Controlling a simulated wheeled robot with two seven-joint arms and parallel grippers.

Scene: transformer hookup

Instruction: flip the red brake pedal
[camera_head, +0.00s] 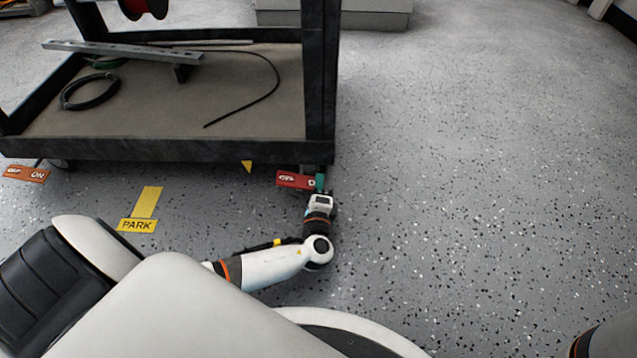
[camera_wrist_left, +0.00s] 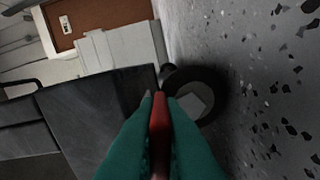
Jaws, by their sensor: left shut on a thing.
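The red brake pedal (camera_head: 297,181) with white lettering sits at the cart's near right corner, just above the floor. My left gripper (camera_head: 320,183), with green fingers, is at the pedal's right end. In the left wrist view, the green fingers (camera_wrist_left: 160,112) are shut on the red pedal (camera_wrist_left: 160,125), seen edge-on between them. A dark caster wheel (camera_wrist_left: 200,100) is just beyond the fingers. An orange-red pedal (camera_head: 27,174) marked OFF and ON is at the cart's near left corner. My right gripper is not in view.
The black-framed cart (camera_head: 160,150) carries a metal rail (camera_head: 120,52), a coiled black cable (camera_head: 90,92) and a loose cable. A yellow PARK marking (camera_head: 137,225) lies on the floor. The speckled floor (camera_head: 480,180) to the right is clear.

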